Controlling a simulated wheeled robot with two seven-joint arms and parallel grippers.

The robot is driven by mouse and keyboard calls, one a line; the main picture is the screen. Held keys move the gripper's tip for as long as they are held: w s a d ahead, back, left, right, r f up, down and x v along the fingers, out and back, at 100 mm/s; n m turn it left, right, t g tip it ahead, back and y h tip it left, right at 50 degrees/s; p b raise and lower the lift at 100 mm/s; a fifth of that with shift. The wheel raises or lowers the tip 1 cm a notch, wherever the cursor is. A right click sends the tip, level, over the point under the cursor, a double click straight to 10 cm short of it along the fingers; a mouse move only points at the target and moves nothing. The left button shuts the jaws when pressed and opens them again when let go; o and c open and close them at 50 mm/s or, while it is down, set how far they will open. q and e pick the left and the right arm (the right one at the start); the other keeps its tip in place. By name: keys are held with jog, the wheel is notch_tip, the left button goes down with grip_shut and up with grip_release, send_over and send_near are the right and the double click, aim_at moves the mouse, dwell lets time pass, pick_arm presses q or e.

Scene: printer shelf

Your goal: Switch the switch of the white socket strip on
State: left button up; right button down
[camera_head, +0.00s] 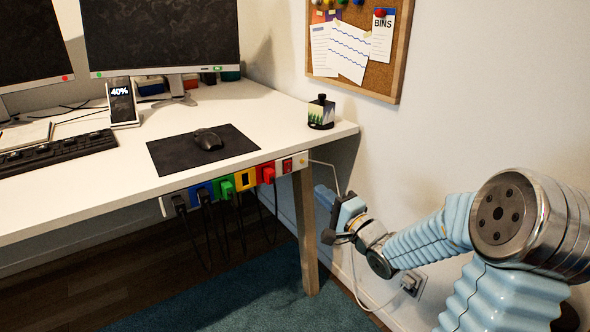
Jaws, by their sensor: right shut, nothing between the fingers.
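The white socket strip (166,206) is fixed along the front edge of the desk, with coloured sockets in a row. A small red switch (287,166) sits near its right end, beside a pale end piece with a small yellowish spot. Whether the switch is on or off is too small to tell. My right gripper (338,216) is shut and empty, to the right of and lower than the switch, apart from the strip and beside the desk leg. Its fingertips are hard to make out. My left gripper is not in view.
A white cable runs from the strip's right end behind my right gripper towards a wall outlet (412,283). A wooden desk leg (305,235) stands below the strip's right end.

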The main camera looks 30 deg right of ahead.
aim_at(289, 162)
jog(key=w, duration=0.4)
jog(key=w+r, duration=0.1)
jog(key=w, duration=0.3)
jog(key=w+a, duration=0.1)
jog(key=w, duration=0.2)
jog(key=shift+w+r+p, duration=0.2)
jog(key=shift+w+p, duration=0.1)
jog(key=shift+w, duration=0.1)
jog(key=shift+w+r, duration=0.15)
